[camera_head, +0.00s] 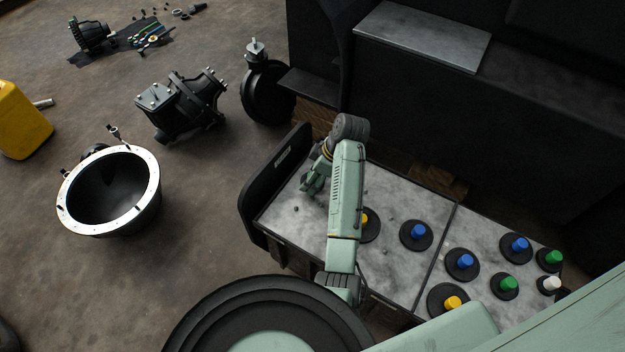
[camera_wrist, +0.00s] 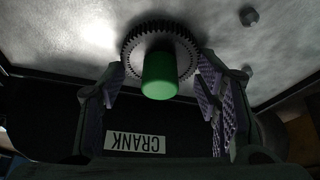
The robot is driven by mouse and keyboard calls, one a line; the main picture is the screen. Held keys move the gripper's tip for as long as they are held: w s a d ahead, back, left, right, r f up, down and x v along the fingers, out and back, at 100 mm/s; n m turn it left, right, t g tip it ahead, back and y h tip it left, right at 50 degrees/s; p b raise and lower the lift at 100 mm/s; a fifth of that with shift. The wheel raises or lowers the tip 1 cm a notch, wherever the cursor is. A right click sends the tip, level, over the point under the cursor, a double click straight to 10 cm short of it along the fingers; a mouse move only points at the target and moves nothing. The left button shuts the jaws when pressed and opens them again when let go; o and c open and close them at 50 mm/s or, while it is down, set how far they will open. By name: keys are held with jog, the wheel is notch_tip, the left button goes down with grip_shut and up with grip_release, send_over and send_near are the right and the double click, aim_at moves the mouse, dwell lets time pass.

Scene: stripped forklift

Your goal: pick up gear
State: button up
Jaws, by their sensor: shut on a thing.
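In the wrist view, a dark toothed gear (camera_wrist: 135,45) with a green knob (camera_wrist: 159,76) sits between the two purple-padded fingers of my gripper (camera_wrist: 160,68). The fingers are shut on the gear's rim from both sides. In the head view my gripper (camera_head: 312,181) is low over the left end of the grey stone-like tabletop (camera_head: 290,213). The held gear cannot be made out there, hidden by the gripper. Whether the gear touches the tabletop is unclear. A label reading CRANK (camera_wrist: 135,142) shows below the gear in the wrist view.
Several other knobbed gears, such as a blue one (camera_head: 416,232) and a yellow one (camera_head: 452,302), stand on the tabletop to the right. A yellow-knobbed gear (camera_head: 368,224) is partly behind my arm. A dark raised panel (camera_head: 262,190) edges the table's left end.

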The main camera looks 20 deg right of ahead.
jog(key=c, duration=0.4)
jog(key=shift+r, duration=0.2)
